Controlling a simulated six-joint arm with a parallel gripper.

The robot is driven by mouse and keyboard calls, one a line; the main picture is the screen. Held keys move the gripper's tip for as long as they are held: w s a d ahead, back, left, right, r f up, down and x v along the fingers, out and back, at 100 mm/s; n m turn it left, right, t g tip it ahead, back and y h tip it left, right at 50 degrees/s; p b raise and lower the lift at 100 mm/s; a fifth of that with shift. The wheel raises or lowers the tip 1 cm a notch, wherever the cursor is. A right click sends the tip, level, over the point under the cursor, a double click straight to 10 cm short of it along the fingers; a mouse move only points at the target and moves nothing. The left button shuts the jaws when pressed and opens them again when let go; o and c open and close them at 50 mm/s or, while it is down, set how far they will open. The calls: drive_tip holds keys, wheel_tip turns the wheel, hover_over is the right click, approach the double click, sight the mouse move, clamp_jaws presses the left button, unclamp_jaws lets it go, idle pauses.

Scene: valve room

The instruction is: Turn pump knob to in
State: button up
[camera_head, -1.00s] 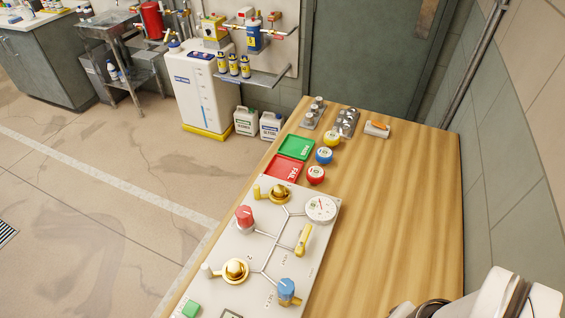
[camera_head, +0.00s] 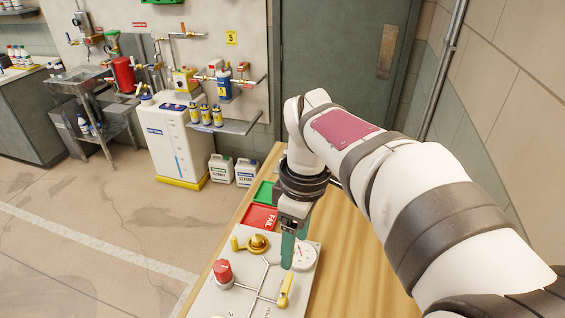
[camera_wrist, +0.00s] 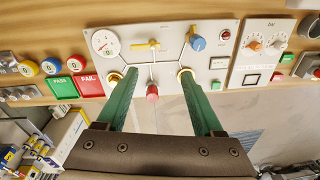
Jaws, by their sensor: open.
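My gripper (camera_head: 289,255) hangs above the grey valve panel (camera_head: 224,300), its green fingers pointing down near the gauge. In the wrist view my gripper (camera_wrist: 158,76) is open and empty, fingers apart. A red knob (camera_wrist: 152,92) shows between the fingers, and also in the head view (camera_head: 222,272). A blue knob (camera_wrist: 198,43) sits beyond the right fingertip. A yellow lever (camera_wrist: 147,45) lies between the fingertips, farther up the picture. Brass knobs (camera_wrist: 114,79) show beside the fingertips. Labels are too small to tell which knob is the pump knob.
A round gauge (camera_wrist: 105,43) is on the panel's left. Green PASS (camera_wrist: 63,87) and red FAIL (camera_wrist: 90,84) trays and several coloured round pieces lie left of it. A second panel (camera_wrist: 262,50) with dials stands right. The wall and door (camera_head: 340,60) are behind the bench.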

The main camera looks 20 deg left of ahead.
drive_tip(key=shift+o, duration=0.7)
drive_tip(key=w+a+f+n, duration=0.2)
drive_tip(key=a+n, duration=0.4)
drive_tip(key=a, duration=0.2)
drive_tip(key=shift+w+a+n, duration=0.2)
drive_tip(key=shift+w+n, duration=0.1)
drive_tip(key=n, duration=0.8)
approach(222, 265)
drive_tip(key=shift+t+h, duration=0.3)
drive_tip(key=f, duration=1.1)
drive_tip(key=shift+s+a+f, duration=0.2)
drive_tip(key=shift+a, duration=0.05)
clamp_jaws()
